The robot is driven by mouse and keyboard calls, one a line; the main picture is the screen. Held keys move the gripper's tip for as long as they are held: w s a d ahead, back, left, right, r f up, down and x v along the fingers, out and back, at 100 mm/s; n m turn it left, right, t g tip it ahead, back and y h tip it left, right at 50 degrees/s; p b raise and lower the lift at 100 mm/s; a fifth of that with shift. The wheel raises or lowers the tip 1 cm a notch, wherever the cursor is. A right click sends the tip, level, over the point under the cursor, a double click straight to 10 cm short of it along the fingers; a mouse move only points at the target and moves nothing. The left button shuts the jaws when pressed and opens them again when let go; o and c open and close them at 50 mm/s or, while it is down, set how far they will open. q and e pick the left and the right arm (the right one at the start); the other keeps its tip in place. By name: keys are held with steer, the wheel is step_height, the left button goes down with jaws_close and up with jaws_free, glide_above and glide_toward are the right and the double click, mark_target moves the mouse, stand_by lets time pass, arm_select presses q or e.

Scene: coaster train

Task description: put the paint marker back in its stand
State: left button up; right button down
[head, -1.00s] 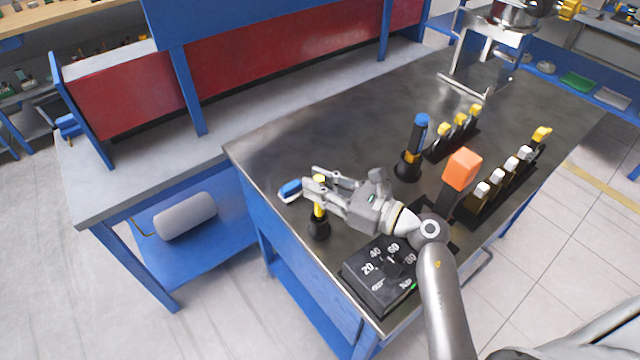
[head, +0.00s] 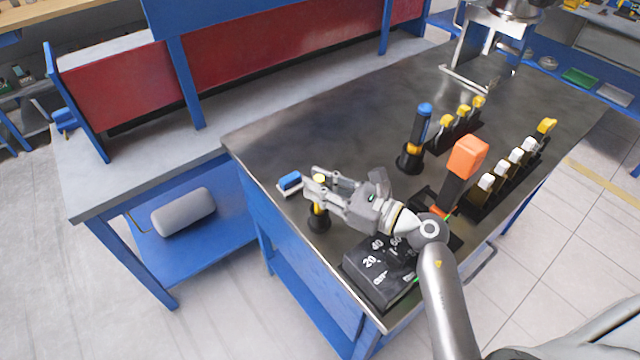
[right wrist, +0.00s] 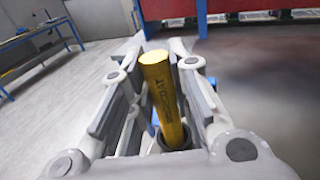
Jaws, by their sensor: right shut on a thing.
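The yellow paint marker (head: 318,208) is upright between the fingers of my right gripper (head: 315,191). The gripper is shut on it. In the right wrist view the marker (right wrist: 165,95) stands between the two finger linkages, with dark lettering on its side. Its black stand (head: 319,223) is a small round cup near the table's left front edge. The marker's lower end meets the cup's mouth in the head view. I cannot tell how deep it sits. A dark ring (right wrist: 175,137) shows around its lower part in the wrist view. My left gripper is out of view.
A blue-and-white block (head: 290,183) lies just left of the gripper. A black box with numbers (head: 375,275) is under my right arm. A blue-topped tool stands in a holder (head: 411,160). An orange-topped item (head: 467,157) and racks are right. The table's (head: 270,150) back left is clear.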

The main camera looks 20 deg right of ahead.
steer(key=shift+f, duration=0.3)
stand_by(0.4)
steer(key=c, duration=1.3)
jaws_free()
steer(key=shift+o, duration=0.2)
steer(key=shift+s+d, duration=0.1)
steer(key=v, duration=1.1)
steer(key=shift+s+d, duration=0.25)
steer(key=shift+s, duration=0.1)
